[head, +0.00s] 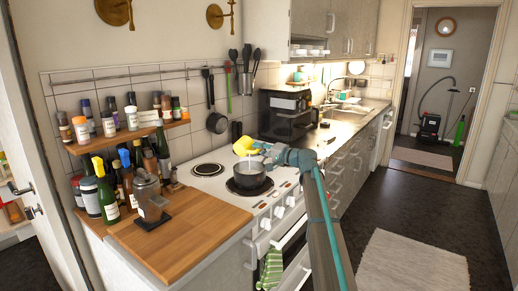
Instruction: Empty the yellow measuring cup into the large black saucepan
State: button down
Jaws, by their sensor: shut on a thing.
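The yellow measuring cup (245,146) is in my gripper (264,153) in the head view, above the back rim of the black saucepan. The cup looks tilted, with its mouth toward the lower right. A thin whitish streak shows between the cup and the saucepan, but it is too small to tell for certain what it is. The large black saucepan (247,183) stands upright on a front burner of the white cooker (213,184). Something pale shows inside the pan. My gripper is shut on the cup; its fingertips are small and partly hidden.
Several bottles (107,190) and a glass coffee press (147,194) stand on the wooden counter (180,232) to the left. A black oven-like appliance (287,115) stands behind the cooker. The back left burner (208,169) is bare. A striped green towel (271,268) hangs on the oven front.

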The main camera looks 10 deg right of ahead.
jog(key=shift+w+d+f+m+p, duration=0.1)
jog(key=shift+w+f+m+p, duration=0.1)
jog(key=shift+m+p, duration=0.35)
jog(key=shift+w+d+f+m+p, duration=0.1)
jog(key=shift+f+m+p, duration=0.15)
jog(key=shift+m, duration=0.4)
dwell(1.0)
jog(key=shift+s+b, duration=0.1)
jog(key=shift+b, duration=0.4)
